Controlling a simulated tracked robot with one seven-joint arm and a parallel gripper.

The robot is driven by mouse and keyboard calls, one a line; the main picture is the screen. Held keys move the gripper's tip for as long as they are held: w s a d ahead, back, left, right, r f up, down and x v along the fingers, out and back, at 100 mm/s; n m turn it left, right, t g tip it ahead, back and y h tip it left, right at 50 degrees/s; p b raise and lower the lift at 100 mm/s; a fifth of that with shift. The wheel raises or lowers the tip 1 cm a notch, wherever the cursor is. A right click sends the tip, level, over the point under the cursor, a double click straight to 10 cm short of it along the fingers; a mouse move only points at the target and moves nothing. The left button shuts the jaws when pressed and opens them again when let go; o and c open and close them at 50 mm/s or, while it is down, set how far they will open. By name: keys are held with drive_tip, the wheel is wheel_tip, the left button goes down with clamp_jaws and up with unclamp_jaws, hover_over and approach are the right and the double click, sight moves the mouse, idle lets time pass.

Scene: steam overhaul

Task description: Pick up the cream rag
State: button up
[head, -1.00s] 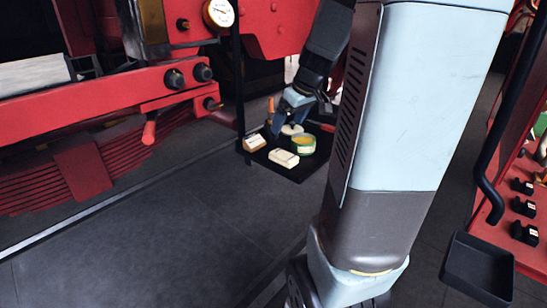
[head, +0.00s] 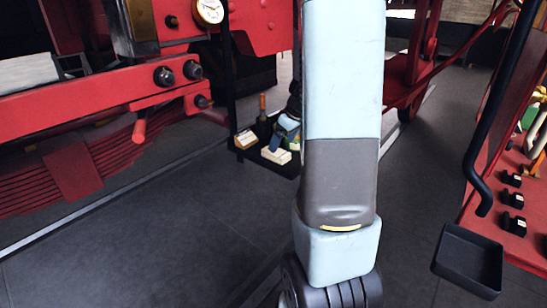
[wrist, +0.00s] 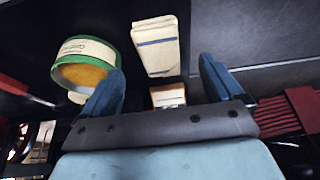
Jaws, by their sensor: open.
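The cream rag (head: 276,156) is a folded pad lying on a dark tray (head: 292,173) low beside the red machine. In the wrist view it shows as a folded cream pad with a blue stripe (wrist: 156,47), ahead of the gap between my fingers. My gripper (wrist: 162,68) is open and empty, its blue fingers spread wider than the rag. In the head view my gripper (head: 284,134) is just behind and above the rag, partly hidden by my arm. I cannot tell the exact height.
A green and cream tin with amber contents (wrist: 84,66) stands close to my left finger in the wrist view. A small cream-and-brown block (head: 245,139) and a dark bottle (head: 262,128) share the tray. A black post (head: 230,90) rises at the tray's left.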

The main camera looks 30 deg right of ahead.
sight(278, 152)
drive_tip(key=shift+x, duration=2.8)
drive_tip(key=shift+w+f, duration=0.15)
drive_tip(key=c, duration=1.2)
drive_tip(key=shift+o, duration=0.2)
wheel_tip(278, 152, up, 3)
drive_tip(key=shift+r, duration=0.15)
drive_tip(key=s+a+r, duration=0.4)
drive_tip(key=s+r, duration=0.6)
drive_tip(key=s, duration=0.3)
drive_tip(key=shift+s, duration=0.25)
